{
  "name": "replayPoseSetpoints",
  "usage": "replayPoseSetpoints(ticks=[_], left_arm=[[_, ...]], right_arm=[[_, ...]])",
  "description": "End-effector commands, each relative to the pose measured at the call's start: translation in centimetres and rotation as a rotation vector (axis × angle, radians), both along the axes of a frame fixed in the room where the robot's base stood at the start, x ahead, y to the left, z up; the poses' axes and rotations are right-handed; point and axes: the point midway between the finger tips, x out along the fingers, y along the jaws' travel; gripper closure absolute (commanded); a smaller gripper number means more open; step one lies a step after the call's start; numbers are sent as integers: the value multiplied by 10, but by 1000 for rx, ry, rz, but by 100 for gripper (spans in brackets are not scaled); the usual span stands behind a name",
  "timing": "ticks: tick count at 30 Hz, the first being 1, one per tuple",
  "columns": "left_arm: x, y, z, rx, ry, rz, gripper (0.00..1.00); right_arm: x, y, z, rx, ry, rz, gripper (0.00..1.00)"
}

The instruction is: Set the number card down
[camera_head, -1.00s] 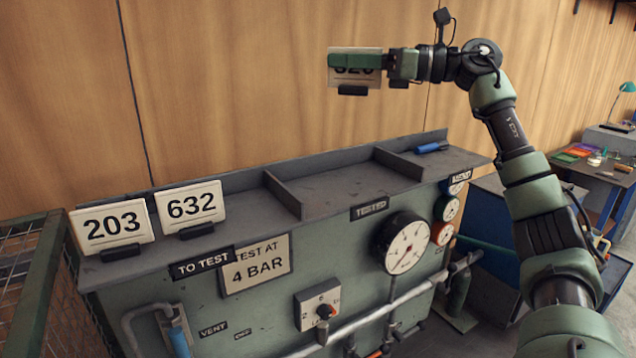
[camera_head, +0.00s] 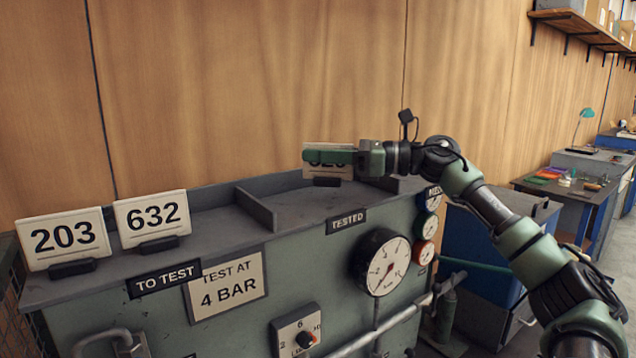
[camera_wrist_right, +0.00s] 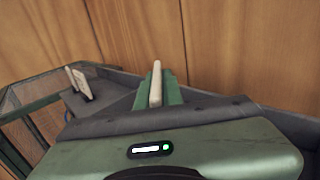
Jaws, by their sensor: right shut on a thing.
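My right gripper (camera_head: 340,157) is shut on a cream number card (camera_head: 327,171) with a dark foot. The gripper's green finger covers most of its digits, which may read 320 or 520. The card is upright at the TESTED section of the rig's top shelf (camera_head: 300,205); I cannot tell whether its foot touches the shelf. In the right wrist view the card (camera_wrist_right: 156,84) shows edge-on between the green fingers. Card 203 (camera_head: 64,236) and card 632 (camera_head: 152,215) stand upright in the TO TEST section at the left. My left gripper is not in view.
A low divider (camera_head: 256,207) separates the TO TEST section from the TESTED section. A raised lip runs along the shelf's back. The TESTED label (camera_head: 346,221) and a pressure gauge (camera_head: 381,262) are on the rig's front. The shelf between divider and held card is clear.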

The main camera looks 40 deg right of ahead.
Motion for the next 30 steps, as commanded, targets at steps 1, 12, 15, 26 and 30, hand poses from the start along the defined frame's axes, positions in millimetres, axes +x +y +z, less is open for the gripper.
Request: replayPoseSetpoints(ticks=[1, 12, 15, 26, 30], left_arm=[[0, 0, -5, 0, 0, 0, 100], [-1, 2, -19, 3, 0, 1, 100], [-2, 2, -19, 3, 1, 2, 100], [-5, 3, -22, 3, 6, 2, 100], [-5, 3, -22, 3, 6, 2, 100]], right_arm=[[0, 0, -8, -1, 3, 0, 100], [0, 0, -35, 1, -1, 0, 100], [0, 0, -34, 1, -1, 0, 100], [0, 0, -37, 0, 0, 0, 71], [0, 0, -37, 0, 0, 0, 71]])
